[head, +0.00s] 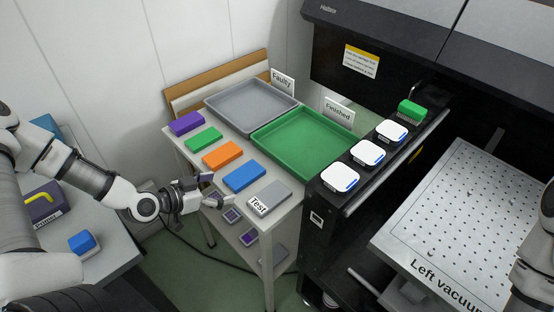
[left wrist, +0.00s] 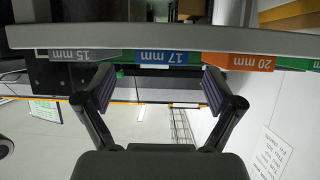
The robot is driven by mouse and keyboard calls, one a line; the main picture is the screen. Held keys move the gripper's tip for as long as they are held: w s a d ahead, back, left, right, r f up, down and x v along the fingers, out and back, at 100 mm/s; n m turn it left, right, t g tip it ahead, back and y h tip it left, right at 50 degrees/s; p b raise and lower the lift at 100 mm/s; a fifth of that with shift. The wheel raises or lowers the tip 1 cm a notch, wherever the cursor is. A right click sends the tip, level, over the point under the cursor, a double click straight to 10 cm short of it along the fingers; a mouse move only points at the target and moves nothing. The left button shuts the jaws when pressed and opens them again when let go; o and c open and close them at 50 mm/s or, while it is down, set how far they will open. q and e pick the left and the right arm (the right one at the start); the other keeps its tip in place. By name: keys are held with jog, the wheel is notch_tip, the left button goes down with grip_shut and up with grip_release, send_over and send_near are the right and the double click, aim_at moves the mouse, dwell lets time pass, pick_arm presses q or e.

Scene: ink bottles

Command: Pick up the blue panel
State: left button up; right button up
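The blue panel (head: 244,177) lies flat on the white table, between the orange panel (head: 222,155) and the grey panel beside the "Test" sign. In the left wrist view, which is upside down, the blue panel's edge (left wrist: 165,57) reads "17 mm" and shows between and beyond my fingers. My left gripper (head: 217,190) is open and empty at the table's near edge, just short of the blue panel and apart from it. It also shows in the left wrist view (left wrist: 158,90). Of my right arm only a part shows at the right edge; its gripper is out of view.
Green (head: 203,139) and purple (head: 187,123) panels lie further left in the row. A grey tray (head: 212,101) and a green tray (head: 262,146) stand behind. A black machine with white-topped items (head: 340,178) is at right. A side table (head: 110,240) is at left.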

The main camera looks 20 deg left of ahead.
aim_at(243, 175)
pick_arm(q)
jog(key=shift+a+r+t, duration=0.3)
jog(key=shift+r+t, duration=0.1)
jog(key=shift+r, duration=0.3)
jog(key=shift+d+b, duration=0.1)
jog(key=shift+b, duration=0.4)
jog(key=b+x, duration=0.1)
jog(key=x, duration=0.2)
jog(key=shift+w+f, duration=0.1)
jog(key=shift+w+d+f+b, duration=0.15)
jog(key=shift+w+d+b, duration=0.25)
jog(key=shift+w+b, duration=0.3)
jog(key=shift+b+x, duration=0.3)
jog(key=shift+x, duration=0.8)
jog(key=shift+w+d, duration=0.25)
jog(key=shift+w, duration=0.1)
jog(key=shift+s, duration=0.1)
pick_arm(e)
jog(key=f, duration=0.3)
jog(key=shift+s+f, duration=0.25)
jog(key=shift+f, duration=0.15)
pick_arm(q)
jog(key=shift+s+a, duration=0.1)
jog(key=shift+c, duration=1.4)
jog(key=c, duration=1)
